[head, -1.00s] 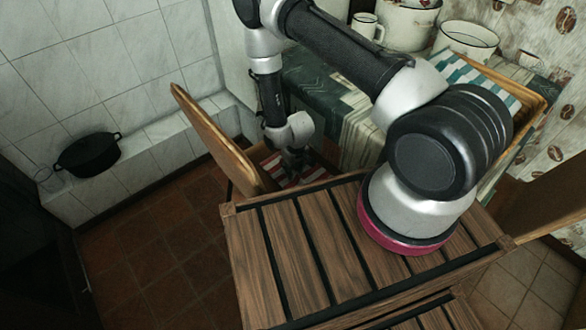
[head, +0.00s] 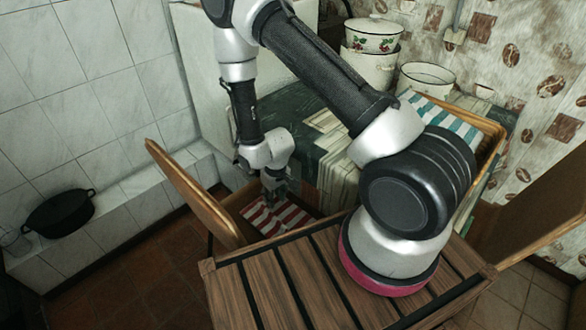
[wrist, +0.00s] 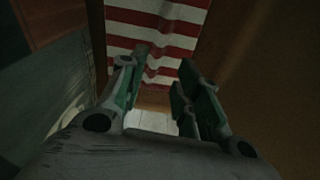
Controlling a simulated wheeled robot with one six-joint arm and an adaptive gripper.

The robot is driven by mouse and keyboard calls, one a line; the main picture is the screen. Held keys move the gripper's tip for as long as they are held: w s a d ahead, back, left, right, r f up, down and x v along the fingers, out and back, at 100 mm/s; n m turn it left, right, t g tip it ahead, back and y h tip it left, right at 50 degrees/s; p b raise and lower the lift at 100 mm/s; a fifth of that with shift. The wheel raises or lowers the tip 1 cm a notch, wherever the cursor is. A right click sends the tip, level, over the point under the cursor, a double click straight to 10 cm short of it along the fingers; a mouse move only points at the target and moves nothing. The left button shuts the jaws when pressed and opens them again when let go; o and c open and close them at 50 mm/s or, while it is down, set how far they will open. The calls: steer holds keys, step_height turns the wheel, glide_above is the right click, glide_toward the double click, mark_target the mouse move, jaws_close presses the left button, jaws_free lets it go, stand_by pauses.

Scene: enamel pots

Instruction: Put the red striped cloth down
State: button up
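The red and white striped cloth (head: 278,217) lies low on the wooden chair (head: 195,195), beside the table, in the head view. In the wrist view the cloth (wrist: 155,30) stretches away beyond the fingers, with a rippled near end. My gripper (head: 280,192) points down just above the cloth and hides part of it. In the wrist view my gripper (wrist: 165,68) has its two fingers apart, with the cloth's rippled end showing between and beyond the tips. Whether the fingers still touch the cloth is hard to tell.
The table (head: 285,105) behind holds stacked pots (head: 372,38), a white basin (head: 427,77) and a wooden tray (head: 490,130) with a blue striped cloth (head: 450,117). A black pot (head: 60,213) stands on the tiled ledge at left. A slatted wooden surface (head: 300,280) is in front.

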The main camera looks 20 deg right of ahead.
steer(key=d+r+m+t, duration=0.1)
steer(key=d+r, duration=0.3)
steer(key=r, duration=1.2)
steer(key=d+r+m+t, duration=0.1)
steer(key=d+r, duration=0.2)
steer(key=r, duration=1.3)
steer(key=s+d+r, duration=0.4)
steer(key=s+r, duration=0.4)
steer(key=s, duration=0.2)
steer(key=s+d+r+m, duration=0.1)
steer(key=s+d+r, duration=0.3)
steer(key=s+r, duration=0.5)
steer(key=shift+s+r+t, duration=0.3)
steer(key=shift+s+t, duration=0.1)
steer(key=shift+s, duration=0.45)
